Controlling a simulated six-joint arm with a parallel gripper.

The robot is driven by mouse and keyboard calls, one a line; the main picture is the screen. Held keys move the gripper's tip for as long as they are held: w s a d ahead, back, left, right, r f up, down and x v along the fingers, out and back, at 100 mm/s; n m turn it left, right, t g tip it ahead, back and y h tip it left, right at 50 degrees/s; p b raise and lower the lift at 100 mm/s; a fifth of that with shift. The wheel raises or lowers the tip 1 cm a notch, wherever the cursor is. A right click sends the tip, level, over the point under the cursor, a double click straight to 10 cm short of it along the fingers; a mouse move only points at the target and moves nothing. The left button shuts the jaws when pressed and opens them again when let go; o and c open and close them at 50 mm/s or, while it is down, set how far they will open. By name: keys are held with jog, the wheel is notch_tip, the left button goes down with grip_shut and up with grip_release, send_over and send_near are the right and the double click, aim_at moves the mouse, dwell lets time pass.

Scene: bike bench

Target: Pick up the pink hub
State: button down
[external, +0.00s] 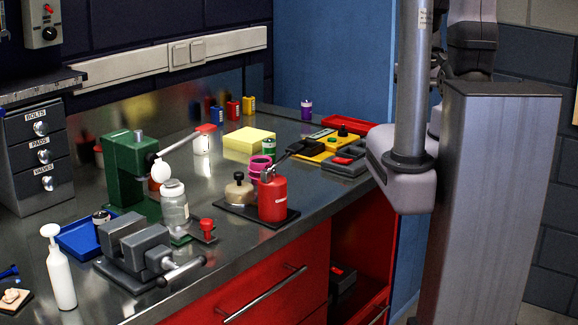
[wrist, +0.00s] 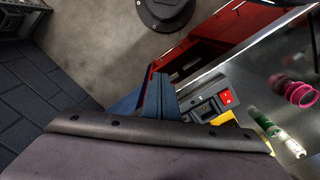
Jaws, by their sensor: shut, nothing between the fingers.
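The pink hub (external: 260,166) stands on the metal bench in the external view, behind the red bottle and in front of the yellow block. It also shows near the right edge of the wrist view (wrist: 300,93), well apart from my gripper. My gripper (wrist: 160,80) shows in the wrist view with its blue-grey fingers together and nothing between them. In the external view only my arm shows at the right; the fingers cannot be made out there.
A red bottle (external: 272,198) on a black base stands close in front of the hub. A green press (external: 128,170) stands left.

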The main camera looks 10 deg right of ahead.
jog(key=c, duration=1)
grip_release()
jog(key=b, duration=0.5)
send_over(261, 162)
jog(key=shift+w+d+f, duration=0.1)
jog(key=shift+f, duration=0.1)
jog(key=shift+f+p, duration=1.75)
jog(key=shift+f, duration=1.9)
